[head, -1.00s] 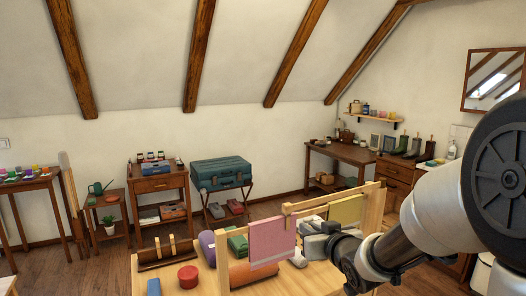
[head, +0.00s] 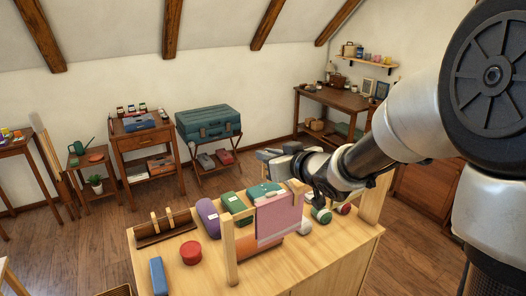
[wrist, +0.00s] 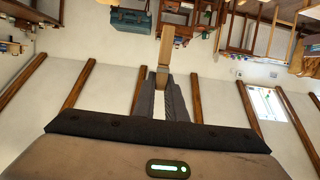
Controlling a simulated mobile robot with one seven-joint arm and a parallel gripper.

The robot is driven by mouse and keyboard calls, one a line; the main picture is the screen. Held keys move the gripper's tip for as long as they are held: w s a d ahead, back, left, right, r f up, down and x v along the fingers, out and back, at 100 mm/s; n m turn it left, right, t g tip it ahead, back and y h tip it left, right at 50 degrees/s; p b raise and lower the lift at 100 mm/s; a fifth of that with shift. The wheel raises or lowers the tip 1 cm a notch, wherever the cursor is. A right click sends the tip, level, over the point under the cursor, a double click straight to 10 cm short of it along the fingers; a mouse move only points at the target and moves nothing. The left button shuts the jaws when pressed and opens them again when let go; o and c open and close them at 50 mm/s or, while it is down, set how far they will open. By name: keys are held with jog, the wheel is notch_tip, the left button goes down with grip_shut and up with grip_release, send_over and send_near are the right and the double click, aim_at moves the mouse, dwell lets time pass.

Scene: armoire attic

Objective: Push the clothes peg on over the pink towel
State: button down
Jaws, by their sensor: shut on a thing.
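My gripper (head: 268,154) is raised above and behind the rack on the wooden bench top, its tip to the upper left of the arm. In the wrist view the jaws (wrist: 165,103) are shut on a light wooden clothes peg (wrist: 165,55), which sticks out beyond the fingertips. I cannot make out this peg in the head view. The pink towel (head: 278,220) hangs over the rack's rail, below the gripper and apart from it. A small wooden piece (head: 295,186) shows at the towel's top right; I cannot tell whether it is another peg.
Rack posts (head: 229,250) stand on the bench top (head: 330,255). A purple roll (head: 208,218), a green box (head: 236,208), a red round tin (head: 190,253), a blue block (head: 158,276) and a peg holder (head: 165,232) stand left of the towel. A blue suitcase (head: 208,122) is farther back.

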jog(key=shift+s+d, duration=0.1)
jog(key=shift+s, duration=0.05)
jog(key=b, duration=0.5)
send_over(268, 201)
notch_tip(268, 201, down, 6)
jog(key=shift+r, duration=0.1)
jog(key=shift+f+b, duration=2)
jog(key=shift+f, duration=1.05)
dwell(1.5)
jog(key=c, duration=1.7)
grip_release()
jog(key=shift+r, duration=0.1)
jog(key=shift+p+v, duration=1.1)
jog(key=shift+v, duration=4.85)
jog(key=shift+r, duration=0.1)
